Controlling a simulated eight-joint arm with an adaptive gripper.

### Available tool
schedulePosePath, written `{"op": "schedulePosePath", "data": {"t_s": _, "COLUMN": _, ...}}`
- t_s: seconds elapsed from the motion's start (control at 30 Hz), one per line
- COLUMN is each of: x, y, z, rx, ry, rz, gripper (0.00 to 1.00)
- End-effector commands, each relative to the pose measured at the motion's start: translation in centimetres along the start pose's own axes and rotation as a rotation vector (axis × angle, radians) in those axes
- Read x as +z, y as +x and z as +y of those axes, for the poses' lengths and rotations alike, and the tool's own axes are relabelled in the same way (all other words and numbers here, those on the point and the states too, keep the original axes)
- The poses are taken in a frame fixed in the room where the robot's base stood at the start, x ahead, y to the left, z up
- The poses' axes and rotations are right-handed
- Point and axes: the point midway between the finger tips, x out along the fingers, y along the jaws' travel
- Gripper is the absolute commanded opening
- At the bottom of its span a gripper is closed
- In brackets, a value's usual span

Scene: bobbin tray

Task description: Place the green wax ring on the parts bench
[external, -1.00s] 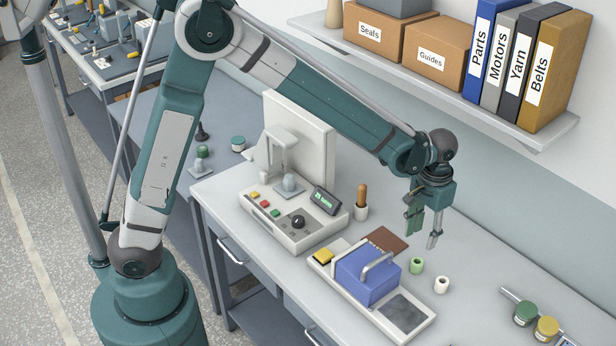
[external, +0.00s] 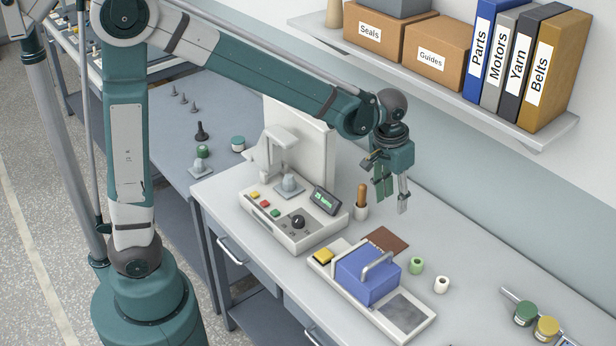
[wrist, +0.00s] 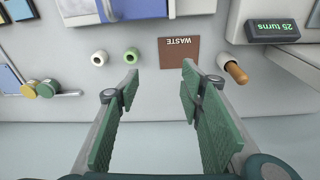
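The green ring (external: 416,266), short and hollow, stands on the pale workbench, right of the blue box; it also shows in the wrist view (wrist: 132,54). My gripper (external: 393,198) is open and empty, raised above the workbench and up-left of the ring in the external view. In the wrist view its fingers (wrist: 160,78) are spread, with nothing between them. A lower blue-grey bench (external: 180,130) stands at the left; I cannot tell for certain that it is the parts bench.
A white ring (external: 441,285) stands close to the green one. A brown WASTE mat (wrist: 178,52), a blue box (external: 366,276) with a handle, a wooden-handled tool (external: 361,200) and a button machine (external: 290,222) are nearby. A shelf (external: 440,75) overhangs the back.

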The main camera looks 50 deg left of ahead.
Motion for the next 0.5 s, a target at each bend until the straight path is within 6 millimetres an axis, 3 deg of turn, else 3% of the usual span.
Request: {"op": "schedulePosePath", "data": {"t_s": 0.5, "x": 5.5, "y": -6.6, "z": -7.3, "rx": 0.010, "ry": -0.026, "rz": 0.128, "gripper": 0.38}}
